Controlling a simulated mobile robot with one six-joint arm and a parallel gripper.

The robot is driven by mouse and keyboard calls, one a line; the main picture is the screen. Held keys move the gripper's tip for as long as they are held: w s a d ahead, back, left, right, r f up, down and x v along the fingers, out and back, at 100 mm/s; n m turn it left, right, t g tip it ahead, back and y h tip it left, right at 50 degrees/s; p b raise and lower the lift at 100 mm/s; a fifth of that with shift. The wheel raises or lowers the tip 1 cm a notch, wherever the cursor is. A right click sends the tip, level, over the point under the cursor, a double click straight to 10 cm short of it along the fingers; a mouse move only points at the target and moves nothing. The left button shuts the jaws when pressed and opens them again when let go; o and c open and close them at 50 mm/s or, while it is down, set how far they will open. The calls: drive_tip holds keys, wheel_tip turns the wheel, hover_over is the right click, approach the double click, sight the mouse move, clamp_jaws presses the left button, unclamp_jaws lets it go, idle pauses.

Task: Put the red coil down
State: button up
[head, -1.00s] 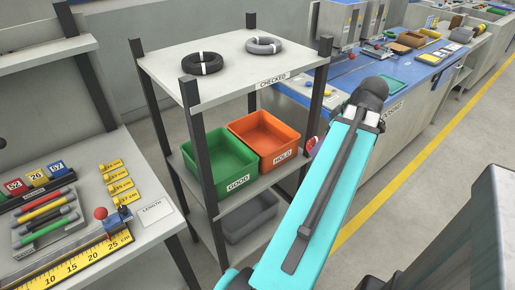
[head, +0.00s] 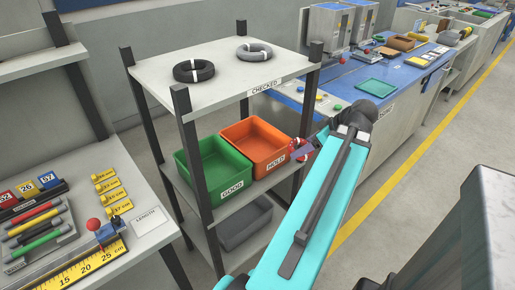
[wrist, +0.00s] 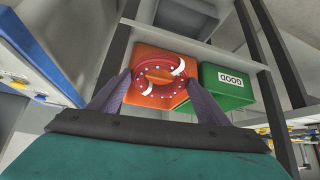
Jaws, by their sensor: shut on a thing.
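The red coil (head: 293,151), a ring with white bands, is at my gripper's end, just right of the orange HOLD bin. In the wrist view the red coil (wrist: 148,88) sits between the two fingertips of my gripper (wrist: 158,80), which is shut on it. The orange bin (wrist: 152,57) lies behind the coil there. In the head view my gripper (head: 303,149) is partly hidden by my arm. I cannot tell the coil's exact height over the bin's rim.
The green GOOD bin (head: 190,169) stands left of the orange HOLD bin (head: 268,128) on the middle shelf. A black coil (head: 194,71) and a grey coil (head: 254,51) lie on the CHECKED top shelf. Dark rack posts (head: 314,66) stand close to my arm. A grey bin (head: 245,222) is below.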

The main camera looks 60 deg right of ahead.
drive_tip(key=w+d+p, duration=0.2)
drive_tip(key=w+d, duration=0.1)
drive_tip(key=w, duration=1.3)
drive_tip(key=shift+t, duration=0.3)
drive_tip(key=w+f, duration=0.1)
drive_tip(key=f, duration=0.1)
drive_tip(key=w+f, duration=0.1)
drive_tip(key=f, duration=0.1)
drive_tip(key=w+f, duration=0.1)
drive_tip(key=f, duration=0.2)
drive_tip(key=shift+f+p, duration=0.1)
drive_tip(key=shift+p, duration=0.3)
drive_tip(key=shift+w+f, duration=0.1)
drive_tip(key=shift+f, duration=0.4)
drive_tip(key=shift+f, duration=0.1)
drive_tip(key=shift+w+f, duration=0.25)
drive_tip(key=shift+f, duration=0.4)
drive_tip(key=shift+w+f, duration=0.2)
drive_tip(key=shift+f, duration=0.45)
drive_tip(key=shift+w+d+r+p, duration=0.1)
drive_tip(key=shift+r+p, duration=0.1)
drive_tip(key=shift+p, duration=0.25)
drive_tip(key=shift+w+d+r+g+p, duration=0.1)
drive_tip(key=shift+w+g+p, duration=0.3)
drive_tip(key=shift+g, duration=0.45)
drive_tip(key=shift+w+g+p, duration=0.15)
drive_tip(key=shift+g+p, duration=0.4)
drive_tip(key=shift+g, duration=0.3)
drive_tip(key=shift+s+f, duration=0.1)
drive_tip(key=shift+f, duration=0.8)
